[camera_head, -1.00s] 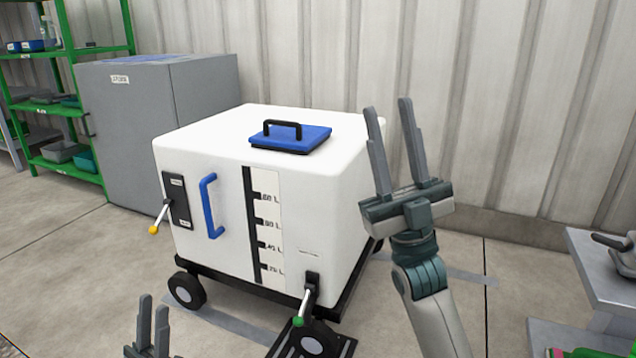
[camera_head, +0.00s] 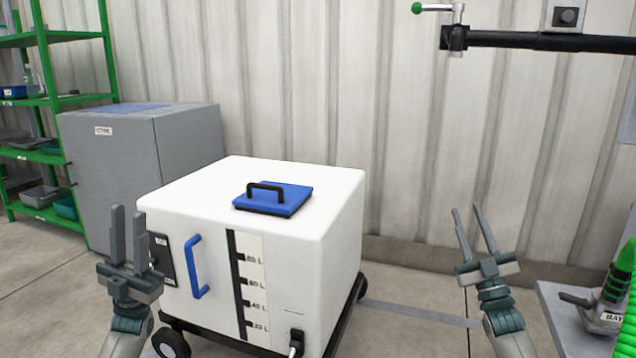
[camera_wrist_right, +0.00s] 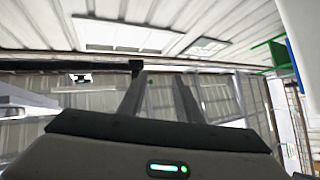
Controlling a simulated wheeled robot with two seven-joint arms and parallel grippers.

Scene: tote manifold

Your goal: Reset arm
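My left gripper (camera_head: 129,238) is raised in front of the left side of the white tote (camera_head: 300,225), fingers pointing up. A narrow gap shows between its fingers and nothing is in it. My right gripper (camera_head: 473,232) stands to the right of the tote, clear of it, fingers up and spread apart with nothing between them. The right wrist view also shows its two fingers (camera_wrist_right: 158,98) apart and empty. The tote has a blue lid with a black handle (camera_head: 273,198), a blue side handle (camera_head: 196,266) and a litre scale (camera_head: 250,285).
A grey cabinet (camera_head: 140,165) and a green shelf rack (camera_head: 50,100) stand at the left. A black pipe with a green-knobbed lever (camera_head: 550,41) runs along the upper right. A grey bench (camera_head: 575,325) with a green hose (camera_head: 622,290) is at the lower right.

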